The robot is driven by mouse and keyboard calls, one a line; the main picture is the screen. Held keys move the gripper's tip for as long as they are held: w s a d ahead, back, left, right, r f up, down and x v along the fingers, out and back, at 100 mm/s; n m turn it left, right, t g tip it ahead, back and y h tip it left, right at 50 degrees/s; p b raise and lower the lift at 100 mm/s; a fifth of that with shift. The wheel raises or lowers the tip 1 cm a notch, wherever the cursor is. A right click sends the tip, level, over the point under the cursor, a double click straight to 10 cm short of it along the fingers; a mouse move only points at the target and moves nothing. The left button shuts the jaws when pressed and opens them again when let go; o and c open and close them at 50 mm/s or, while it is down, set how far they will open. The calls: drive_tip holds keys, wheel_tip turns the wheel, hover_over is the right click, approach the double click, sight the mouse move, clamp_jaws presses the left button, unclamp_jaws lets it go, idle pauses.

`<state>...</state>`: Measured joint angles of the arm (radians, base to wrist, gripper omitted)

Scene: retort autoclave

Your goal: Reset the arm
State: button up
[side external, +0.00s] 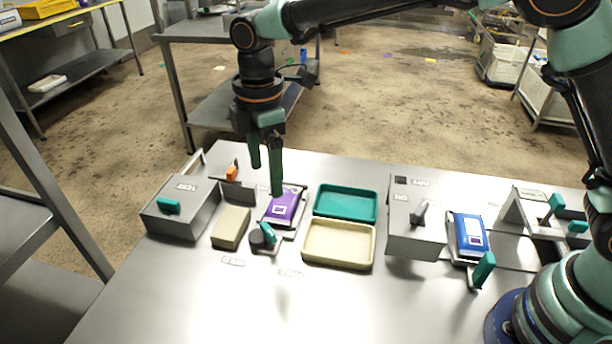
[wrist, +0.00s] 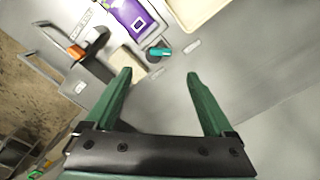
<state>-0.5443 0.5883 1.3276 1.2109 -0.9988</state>
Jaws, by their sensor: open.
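My gripper (side external: 265,172) hangs from the arm above the left part of the steel table, fingers pointing down. In the wrist view my gripper (wrist: 160,75) has its two green fingers spread apart with nothing between them. In the side view it appears just above the purple pouch (side external: 283,207), which lies on a small holder; the pouch also shows at the top of the wrist view (wrist: 135,20). I cannot tell the exact height of the fingertips over the table.
A grey box with a teal handle (side external: 181,208) and a beige block (side external: 231,227) stand left. A teal tray (side external: 346,190) and a cream tray (side external: 375,250) sit mid-table. A second grey box (side external: 415,238) and a blue pouch (side external: 470,236) lie right. The front table is clear.

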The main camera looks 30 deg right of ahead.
drive_tip(key=s+d+r+m+t, duration=0.1)
drive_tip(key=s+d+r+m, duration=0.1)
drive_tip(key=d+r+m, duration=0.4)
drive_tip(key=s+d+r+m+t, duration=0.1)
drive_tip(key=s+d+r+m, duration=0.15)
drive_tip(key=d, duration=0.65)
drive_tip(key=s+d+m+t, duration=0.3)
drive_tip(key=s+d+m, duration=0.6)
drive_tip(key=d, duration=0.1)
drive_tip(key=shift+s+d+f, duration=0.35)
drive_tip(key=shift+d, duration=0.05)
